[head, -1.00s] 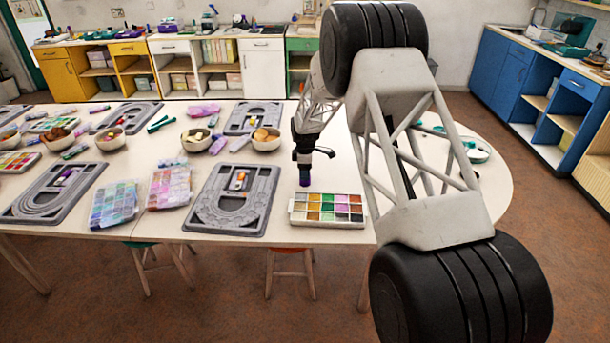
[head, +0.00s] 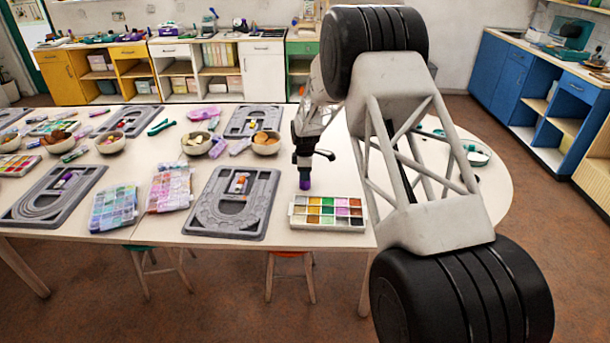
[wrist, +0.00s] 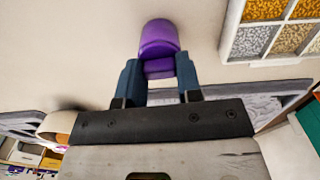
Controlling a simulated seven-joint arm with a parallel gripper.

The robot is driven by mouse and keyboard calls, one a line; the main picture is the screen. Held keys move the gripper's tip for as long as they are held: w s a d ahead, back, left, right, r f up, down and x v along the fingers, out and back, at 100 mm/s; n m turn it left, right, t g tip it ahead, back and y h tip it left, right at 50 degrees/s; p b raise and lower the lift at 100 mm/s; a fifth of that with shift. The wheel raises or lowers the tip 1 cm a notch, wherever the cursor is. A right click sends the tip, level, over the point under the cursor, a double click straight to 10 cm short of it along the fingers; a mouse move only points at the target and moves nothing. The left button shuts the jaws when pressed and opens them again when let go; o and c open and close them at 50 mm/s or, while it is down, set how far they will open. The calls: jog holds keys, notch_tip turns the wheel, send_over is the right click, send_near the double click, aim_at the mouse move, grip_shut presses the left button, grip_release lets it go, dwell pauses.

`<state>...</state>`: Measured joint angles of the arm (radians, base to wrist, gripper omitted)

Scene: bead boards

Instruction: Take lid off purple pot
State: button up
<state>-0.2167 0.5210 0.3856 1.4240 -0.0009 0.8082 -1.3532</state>
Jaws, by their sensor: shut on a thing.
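The purple pot (head: 305,184) stands at the front of the table, just behind the box of coloured beads. In the head view my gripper (head: 304,174) points straight down onto its top. In the wrist view the two blue-grey fingers of my gripper (wrist: 159,78) are on either side of the pot's near, top end, where a narrower purple part, which looks like the lid (wrist: 158,68), sits between them. The rounded purple body (wrist: 158,38) shows beyond the fingertips. I cannot see a gap between lid and body. The fingers hide part of the lid's sides.
The bead box (head: 328,226) is close in front of the pot. A grey bead board (head: 207,229) lies to its left, with a bowl (head: 266,149) behind. A pale dish (head: 478,158) is at the far right. Bare table (head: 345,180) surrounds the pot.

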jog(key=shift+r, duration=0.6)
notch_tip(320, 180, up, 2)
jog(key=shift+r, duration=0.1)
jog(key=s+d+r, duration=0.1)
jog(key=s+d, duration=0.2)
jog(key=s, duration=1.2)
jog(key=shift+s+d+r, duration=0.15)
jog(key=shift+s+r, duration=0.05)
jog(key=shift+s, duration=0.15)
jog(key=shift+d, duration=0.1)
jog(key=d+f, duration=0.1)
jog(key=d, duration=0.3)
jog(key=d+f, duration=0.1)
jog(key=d, duration=0.4)
jog(key=d+f, duration=0.1)
jog(key=d, duration=0.4)
jog(key=shift+s+d+f, duration=0.1)
jog(key=shift+d+f, duration=0.15)
jog(key=shift+f, duration=0.05)
jog(key=w, duration=0.5)
jog(key=w+f, duration=0.1)
jog(key=w, duration=1)
jog(key=shift+a+f, duration=0.25)
jog(key=shift+a, duration=0.05)
